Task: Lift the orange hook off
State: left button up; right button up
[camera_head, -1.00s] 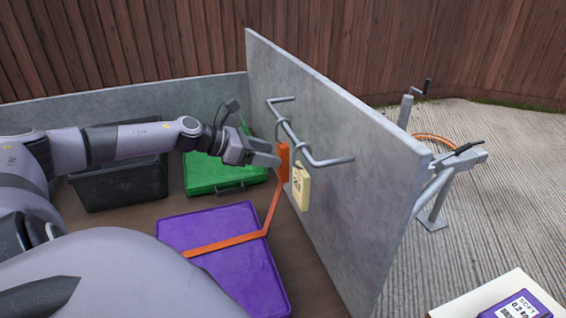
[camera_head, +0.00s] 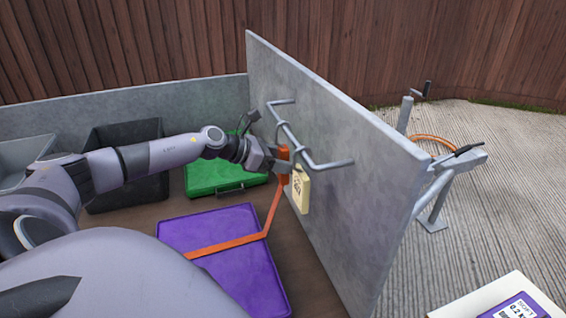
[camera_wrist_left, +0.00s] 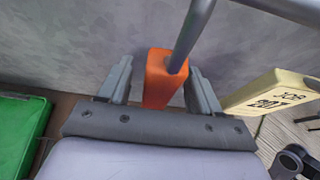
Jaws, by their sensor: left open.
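The orange hook (camera_head: 284,154) hangs from the grey metal rail (camera_head: 294,136) on the grey panel, with an orange strap (camera_head: 270,212) running down from it. In the left wrist view, the orange block of the hook (camera_wrist_left: 161,80) has a grey metal rod at its top and lies between my two fingers. My left gripper (camera_head: 284,166) is open around it, a finger on each side, with a visible gap at least on the left. In the head view, my gripper partly covers the hook. My right gripper is not in view.
A pale yellow tag (camera_head: 301,190) hangs right beside the hook, close to my right finger in the wrist view. The grey panel (camera_head: 340,120) stands just behind. A purple case (camera_head: 235,275), a green case (camera_head: 222,177) and a black bin (camera_head: 130,185) lie to the left.

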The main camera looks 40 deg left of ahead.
pick_arm(q)
jog(key=c, duration=1.1)
jog(key=shift+r, duration=0.1)
